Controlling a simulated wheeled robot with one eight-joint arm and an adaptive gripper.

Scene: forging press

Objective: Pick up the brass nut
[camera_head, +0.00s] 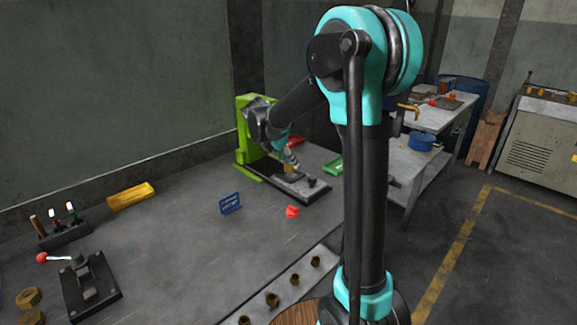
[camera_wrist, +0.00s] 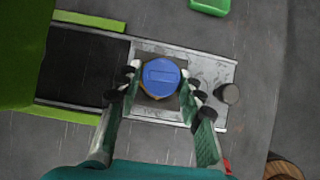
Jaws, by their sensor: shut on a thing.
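My gripper (camera_wrist: 160,83) is shut on a blue-topped, roundish piece (camera_wrist: 160,76), with a fingertip at each side of it. A dark brown shape shows just below the blue face, and I cannot tell whether this is a brass nut. The piece is over the pale metal plate (camera_wrist: 212,72) of the green press (camera_wrist: 22,55). In the head view my gripper (camera_head: 290,162) is low over the press bed, and its fingertips are too small to read. Several brass nuts (camera_head: 294,279) stand in a row on a pale strip at the front edge of the bench.
The green press (camera_head: 243,130) stands at the back of the bench (camera_head: 170,230). A dark knob (camera_wrist: 229,93) is close to the right fingers. A blue sign (camera_head: 230,203), a red piece (camera_head: 292,211) and a lever fixture (camera_head: 88,287) stand on the bench. Its middle is mostly clear.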

